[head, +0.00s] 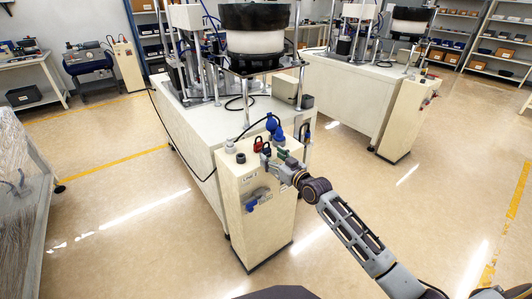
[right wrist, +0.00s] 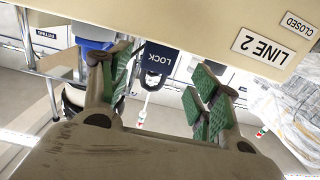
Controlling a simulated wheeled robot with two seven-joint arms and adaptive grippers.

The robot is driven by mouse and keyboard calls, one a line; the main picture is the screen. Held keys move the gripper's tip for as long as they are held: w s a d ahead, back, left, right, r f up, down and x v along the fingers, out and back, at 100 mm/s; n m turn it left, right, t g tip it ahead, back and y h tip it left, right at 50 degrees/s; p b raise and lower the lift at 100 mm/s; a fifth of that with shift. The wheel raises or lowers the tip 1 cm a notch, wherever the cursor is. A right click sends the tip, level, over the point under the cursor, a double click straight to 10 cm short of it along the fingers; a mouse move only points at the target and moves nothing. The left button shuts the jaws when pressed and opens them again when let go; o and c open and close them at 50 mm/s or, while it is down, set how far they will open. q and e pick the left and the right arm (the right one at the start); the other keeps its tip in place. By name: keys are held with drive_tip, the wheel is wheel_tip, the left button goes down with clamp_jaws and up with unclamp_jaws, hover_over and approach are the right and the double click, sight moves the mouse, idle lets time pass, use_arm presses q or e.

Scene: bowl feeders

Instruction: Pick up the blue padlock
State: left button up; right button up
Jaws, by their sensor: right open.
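In the head view the small dark blue padlock (head: 266,151) is at the top of the cream cabinet (head: 234,181), beside a red padlock (head: 258,144). My right gripper (head: 279,162) is at the cabinet's top right edge. In the right wrist view my right gripper (right wrist: 165,72) is open, with green pads on either side of the padlock. My left gripper is out of view.
Blue knobs (head: 271,123) stand just behind the padlocks. A machine with a black and white bowl (head: 255,40) stands on the table behind. A handle (head: 258,198) sticks out from the cabinet's front. The floor around the cabinet is clear.

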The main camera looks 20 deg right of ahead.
sight(268, 152)
drive_tip(key=shift+w, duration=0.15)
drive_tip(key=shift+w+a, duration=0.1)
drive_tip(key=shift+w, duration=0.05)
drive_tip(key=shift+b+x, duration=0.3)
drive_tip(key=shift+x, duration=0.6)
drive_tip(key=shift+w+a, duration=0.1)
drive_tip(key=shift+w, duration=0.6)
drive_tip(key=shift+w+a, duration=0.15)
drive_tip(key=shift+w, duration=0.45)
drive_tip(key=shift+f, duration=0.1)
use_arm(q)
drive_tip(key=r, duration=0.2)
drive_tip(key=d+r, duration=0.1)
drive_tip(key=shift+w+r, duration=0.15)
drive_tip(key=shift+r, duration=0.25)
use_arm(e)
drive_tip(key=shift+a, duration=0.1)
